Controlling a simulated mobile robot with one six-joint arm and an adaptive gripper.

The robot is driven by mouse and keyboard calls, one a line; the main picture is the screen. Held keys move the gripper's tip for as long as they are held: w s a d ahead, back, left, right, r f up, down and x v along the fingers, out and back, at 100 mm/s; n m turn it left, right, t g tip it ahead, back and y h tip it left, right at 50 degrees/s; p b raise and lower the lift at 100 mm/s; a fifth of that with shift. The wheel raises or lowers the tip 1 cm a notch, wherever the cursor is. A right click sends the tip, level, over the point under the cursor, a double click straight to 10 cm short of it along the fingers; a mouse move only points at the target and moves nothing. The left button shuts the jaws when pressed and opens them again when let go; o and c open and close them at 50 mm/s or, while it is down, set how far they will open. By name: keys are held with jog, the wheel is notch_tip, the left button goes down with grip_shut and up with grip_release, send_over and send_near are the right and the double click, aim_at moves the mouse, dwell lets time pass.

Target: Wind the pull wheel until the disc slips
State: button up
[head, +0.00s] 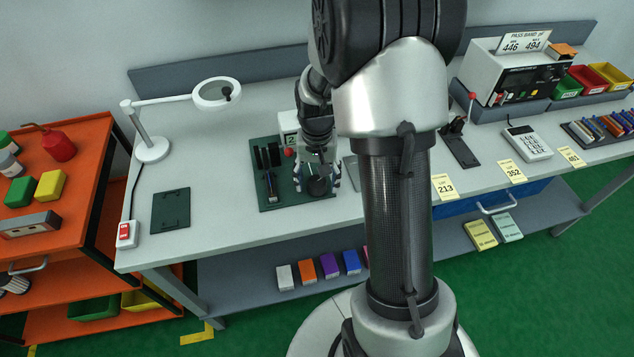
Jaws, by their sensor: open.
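A dark green plate (272,199) lies on the grey bench, with black upright parts (268,160) at its left side. A dark round wheel or disc (318,186) sits at the plate's right side; I cannot tell which of the two it is. My gripper (320,178) is over this round part with its fingers apart on either side of it. I cannot tell whether the fingers touch it. A small red knob (288,152) and a white counter box (289,124) stand behind, partly hidden by my arm.
A magnifier lamp (152,147) stands at the bench's left, near a flat dark green plate (171,209) and a red switch box (126,234). A black lever stand (459,142) and a white keypad device (528,142) are to the right. An orange cart (85,215) adjoins the left end.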

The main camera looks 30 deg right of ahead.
jog(key=shift+f, duration=0.3)
jog(key=shift+c, duration=0.3)
jog(key=c, duration=1)
